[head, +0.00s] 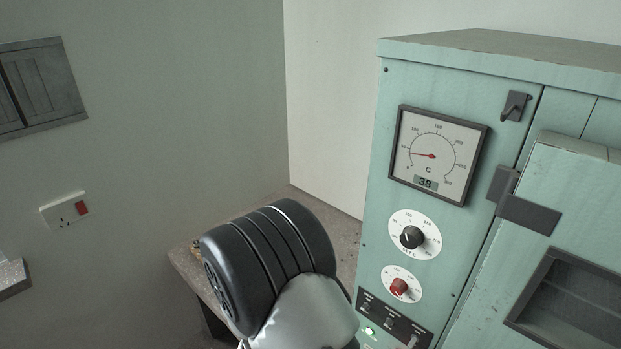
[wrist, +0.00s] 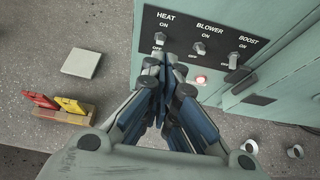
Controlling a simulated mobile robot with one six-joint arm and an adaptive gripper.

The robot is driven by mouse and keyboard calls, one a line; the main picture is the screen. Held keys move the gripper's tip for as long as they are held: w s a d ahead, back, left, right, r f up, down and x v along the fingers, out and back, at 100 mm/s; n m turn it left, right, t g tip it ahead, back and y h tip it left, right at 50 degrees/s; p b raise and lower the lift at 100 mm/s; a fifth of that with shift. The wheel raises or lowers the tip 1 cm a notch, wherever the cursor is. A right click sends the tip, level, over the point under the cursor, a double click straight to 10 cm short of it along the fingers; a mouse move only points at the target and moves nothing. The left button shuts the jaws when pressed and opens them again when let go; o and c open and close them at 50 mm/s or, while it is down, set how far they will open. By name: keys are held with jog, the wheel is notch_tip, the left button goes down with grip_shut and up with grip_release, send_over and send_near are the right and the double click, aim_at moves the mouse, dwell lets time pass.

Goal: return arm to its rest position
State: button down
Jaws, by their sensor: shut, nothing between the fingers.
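My gripper (wrist: 165,76) shows in the wrist view, its blue-padded fingers drawn together with nothing held. Its tips lie in front of the black switch panel (wrist: 178,49), near the lower edge under the HEAT switch (wrist: 159,39). I cannot tell whether they touch it. The BLOWER switch (wrist: 199,47) and the BOOST switch (wrist: 233,60) are to the right of the tips. In the head view my arm rises at the bottom centre, left of the green oven cabinet (head: 365,262); the gripper itself is hidden there.
The cabinet carries a dial gauge reading 38 (head: 437,156), a black knob (head: 411,237), a red knob (head: 399,286) and a handled door (head: 530,213). On the bench (wrist: 40,60) lie a pale square plate (wrist: 82,63) and a wooden holder (wrist: 62,116) with red and yellow items.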

jog(key=s+d+r+m+g+b, duration=0.4)
jog(key=s+d+r+m+g, duration=0.2)
jog(key=s+d+r+m, duration=0.65)
jog(key=s+a+r+m+t+y+b, duration=0.2)
jog(key=s+a+r+m+y+b, duration=0.2)
jog(key=s+a+m+y, duration=0.4)
jog(key=s+m+y, duration=0.1)
jog(key=m, duration=0.5)
jog(key=shift+s, duration=0.3)
